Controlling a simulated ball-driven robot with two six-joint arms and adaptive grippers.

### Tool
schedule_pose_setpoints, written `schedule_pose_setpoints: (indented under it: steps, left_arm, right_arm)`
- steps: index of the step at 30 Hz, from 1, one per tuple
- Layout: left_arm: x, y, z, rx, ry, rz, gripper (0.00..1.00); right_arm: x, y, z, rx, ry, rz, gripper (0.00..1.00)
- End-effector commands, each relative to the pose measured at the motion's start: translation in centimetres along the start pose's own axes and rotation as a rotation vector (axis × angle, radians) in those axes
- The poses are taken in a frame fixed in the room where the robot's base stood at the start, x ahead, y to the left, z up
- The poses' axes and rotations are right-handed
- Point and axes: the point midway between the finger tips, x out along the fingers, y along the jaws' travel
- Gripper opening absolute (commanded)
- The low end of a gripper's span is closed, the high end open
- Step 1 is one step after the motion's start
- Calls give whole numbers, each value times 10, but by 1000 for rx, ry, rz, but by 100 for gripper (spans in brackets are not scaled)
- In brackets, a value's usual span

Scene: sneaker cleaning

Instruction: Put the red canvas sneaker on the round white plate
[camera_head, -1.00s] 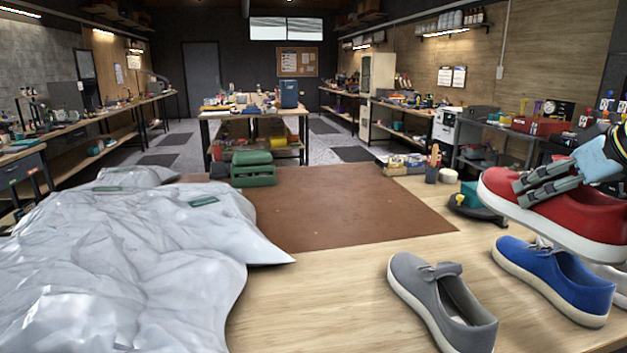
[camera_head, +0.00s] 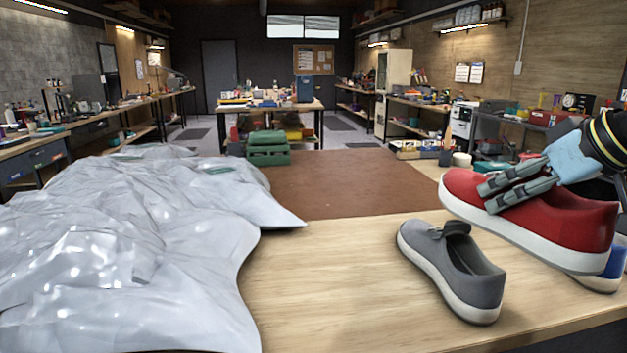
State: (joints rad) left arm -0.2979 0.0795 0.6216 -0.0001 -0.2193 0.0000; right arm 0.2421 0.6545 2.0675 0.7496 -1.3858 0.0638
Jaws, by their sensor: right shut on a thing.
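The red canvas sneaker (camera_head: 560,213) with a white sole is at the right of the head view, held up above the wooden table. My right gripper (camera_head: 484,198) comes in from the right and is shut on the sneaker's upper, its fingers lying across the toe side. The sneaker hides most of a blue sneaker (camera_head: 615,264) behind and below it. I do not see the round white plate. My left gripper is not in view.
A grey sneaker (camera_head: 450,268) stands on the wooden table (camera_head: 330,290), left of the red one. A crumpled silvery sheet (camera_head: 120,250) covers the left side. A brown mat (camera_head: 340,185) is bare, with a green box (camera_head: 268,148) at its back left.

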Motion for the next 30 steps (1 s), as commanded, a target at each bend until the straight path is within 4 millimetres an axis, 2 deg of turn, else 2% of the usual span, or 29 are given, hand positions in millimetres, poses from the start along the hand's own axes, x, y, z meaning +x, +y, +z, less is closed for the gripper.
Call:
schedule_pose_setpoints:
  steps: [1, 6, 9, 11, 14, 21, 26, 30]
  left_arm:
    - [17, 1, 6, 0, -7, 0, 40]
    - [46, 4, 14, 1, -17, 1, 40]
    - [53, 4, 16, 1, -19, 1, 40]
    - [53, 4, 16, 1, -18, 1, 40]
    - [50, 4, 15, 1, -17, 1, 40]
    - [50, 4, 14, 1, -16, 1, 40]
    - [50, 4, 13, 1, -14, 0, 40]
    - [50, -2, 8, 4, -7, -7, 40]
  right_arm:
    - [10, -22, 8, -34, 6, -43, 16]
    - [14, -95, 29, -209, 4, -217, 16]
    - [5, -127, 40, -316, 0, -320, 16]
    - [-2, -139, 46, -373, -3, -375, 16]
    - [-11, -146, 52, -431, -6, -429, 16]
    - [-13, -148, 59, -472, -5, -475, 16]
    - [-12, -148, 59, -470, -5, -473, 16]
    - [-2, -152, 70, -429, -4, -448, 16]
